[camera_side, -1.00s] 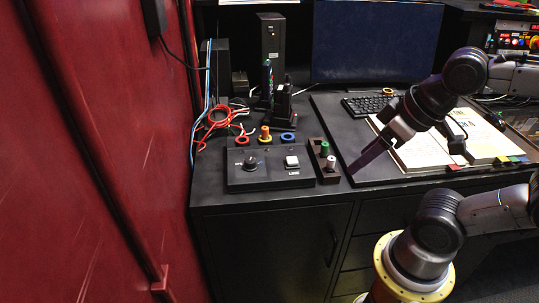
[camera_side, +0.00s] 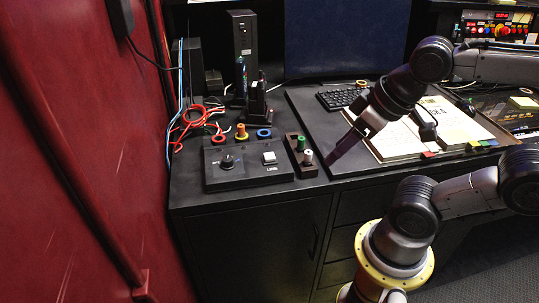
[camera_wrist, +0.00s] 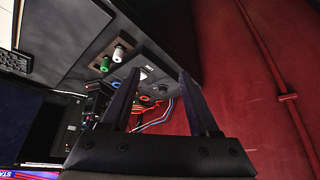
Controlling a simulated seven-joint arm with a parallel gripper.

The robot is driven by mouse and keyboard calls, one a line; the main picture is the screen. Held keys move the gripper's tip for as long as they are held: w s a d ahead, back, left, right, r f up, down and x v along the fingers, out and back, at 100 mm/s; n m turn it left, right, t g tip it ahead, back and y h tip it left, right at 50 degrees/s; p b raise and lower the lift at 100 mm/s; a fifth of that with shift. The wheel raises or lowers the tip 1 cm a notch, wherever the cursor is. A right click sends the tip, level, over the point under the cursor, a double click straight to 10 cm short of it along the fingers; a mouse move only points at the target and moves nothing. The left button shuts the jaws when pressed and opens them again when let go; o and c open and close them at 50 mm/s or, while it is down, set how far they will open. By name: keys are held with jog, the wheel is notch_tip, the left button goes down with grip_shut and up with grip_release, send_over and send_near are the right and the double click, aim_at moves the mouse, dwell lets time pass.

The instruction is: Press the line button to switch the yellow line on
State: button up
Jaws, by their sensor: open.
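A dark control box (camera_side: 245,176) lies on the dark desk, with a black knob (camera_side: 227,161) on its left and a white square button (camera_side: 268,157) on its right, over a small label that looks like "LINE". My gripper (camera_side: 333,158) is tilted down, right of the box and of the peg holder, apart from both. In the wrist view my gripper (camera_wrist: 159,72) shows two separated fingers with nothing between them. The white button (camera_wrist: 143,73) shows there between the fingertips, farther off. I cannot make out a yellow line.
A small holder with a green peg (camera_side: 300,144) and a white peg (camera_side: 307,157) stands between box and gripper. Red, yellow and blue rings lie behind the box, near red cables (camera_side: 195,118). An open book (camera_side: 400,140) and keyboard (camera_side: 340,98) are right. A red wall (camera_side: 70,150) bounds the left.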

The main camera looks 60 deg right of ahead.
grip_shut()
dwell(1.5)
